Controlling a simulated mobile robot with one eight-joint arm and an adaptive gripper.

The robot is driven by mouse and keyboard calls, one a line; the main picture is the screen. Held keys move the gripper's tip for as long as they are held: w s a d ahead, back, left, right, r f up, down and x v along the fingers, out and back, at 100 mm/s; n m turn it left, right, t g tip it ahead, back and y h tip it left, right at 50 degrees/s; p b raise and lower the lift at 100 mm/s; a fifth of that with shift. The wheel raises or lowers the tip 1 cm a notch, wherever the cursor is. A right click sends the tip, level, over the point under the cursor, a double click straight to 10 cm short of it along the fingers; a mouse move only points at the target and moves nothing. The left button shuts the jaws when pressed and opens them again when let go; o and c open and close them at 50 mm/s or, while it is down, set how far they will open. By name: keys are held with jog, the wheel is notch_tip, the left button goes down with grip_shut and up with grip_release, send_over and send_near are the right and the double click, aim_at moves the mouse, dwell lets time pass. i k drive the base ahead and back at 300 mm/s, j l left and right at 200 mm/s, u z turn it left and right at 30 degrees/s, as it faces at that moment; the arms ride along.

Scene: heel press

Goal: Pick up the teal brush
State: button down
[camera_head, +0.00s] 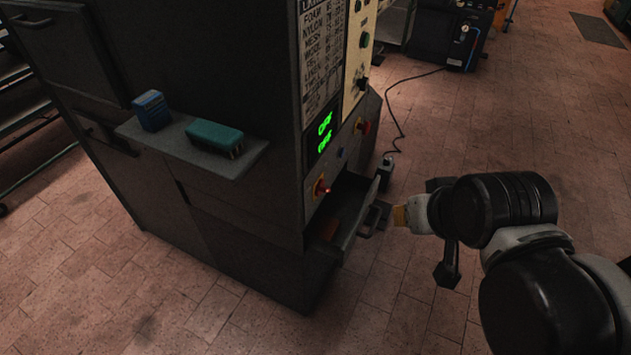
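The teal brush (214,137) lies on a small grey shelf (183,151) on the side of the dark press. Its bristles seem to be at its right end. My gripper (374,218) is far to the right of the brush and lower in the picture, at the front of the press beside an open drawer (347,232). Its fingers are small and dark there, and I cannot tell whether they are open or touch the drawer. The brush is apart from my gripper.
A blue block-like object (151,110) stands on the shelf left of the brush. The press body (235,60) with its control panel (352,75) stands between shelf and arm. A black cable (394,120) runs over the tiled floor. Floor in front is clear.

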aim_at(223, 138)
jog(key=i+l+u, duration=0.1)
jog(key=u, duration=0.35)
jog(key=l+u, duration=0.4)
jog(key=i+j, duration=0.05)
